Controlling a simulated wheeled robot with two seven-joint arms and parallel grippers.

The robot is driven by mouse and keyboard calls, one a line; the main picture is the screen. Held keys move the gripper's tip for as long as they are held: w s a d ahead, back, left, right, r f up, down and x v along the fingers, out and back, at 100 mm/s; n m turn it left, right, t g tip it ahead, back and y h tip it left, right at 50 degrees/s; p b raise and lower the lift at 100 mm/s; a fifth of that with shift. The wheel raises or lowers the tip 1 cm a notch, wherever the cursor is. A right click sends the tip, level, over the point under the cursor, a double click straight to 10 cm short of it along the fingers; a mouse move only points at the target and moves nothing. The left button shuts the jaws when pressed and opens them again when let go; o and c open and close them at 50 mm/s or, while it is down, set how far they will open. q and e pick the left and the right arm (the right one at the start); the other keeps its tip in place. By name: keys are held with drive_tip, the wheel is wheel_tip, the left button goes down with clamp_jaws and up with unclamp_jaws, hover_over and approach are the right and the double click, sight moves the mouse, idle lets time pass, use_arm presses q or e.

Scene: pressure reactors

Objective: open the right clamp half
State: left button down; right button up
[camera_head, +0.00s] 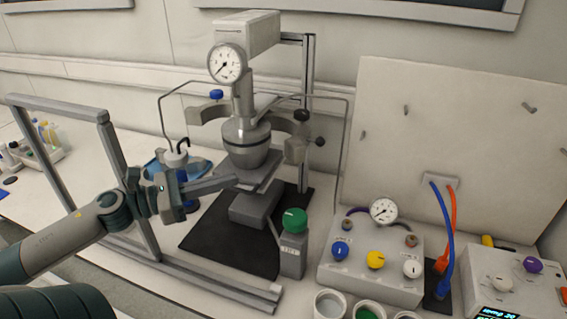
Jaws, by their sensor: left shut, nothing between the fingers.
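The pressure reactor has a grey vessel (246,142) on a stand under a pressure gauge (227,63). The right clamp half (281,124) is a grey curved piece at the vessel's right, with a dark knob (302,115) on top. The left clamp half (207,114) stands out to the vessel's left, near a blue knob (216,94). My left gripper (234,180) is shut and empty, its fingers pointing right, in front of and below the vessel. From this view I cannot tell whether it touches the platform (263,176). My right gripper is not in view.
A grey metal frame (57,107) stands at the left around my arm. A green-knobbed post (293,255) stands right of the black mat (215,248). A control box (371,266) with coloured knobs, several cups and a tall white panel (460,130) fill the right.

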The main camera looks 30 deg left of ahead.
use_arm(q)
drive_tip(key=p, duration=0.3)
approach(293, 162)
drive_tip(key=x, duration=0.3)
drive_tip(key=shift+p+x, duration=0.6)
drive_tip(key=shift+x, duration=0.45)
drive_tip(key=shift+w+d+p, duration=0.3)
drive_tip(key=shift+w+d, duration=0.15)
drive_tip(key=shift+w, duration=0.05)
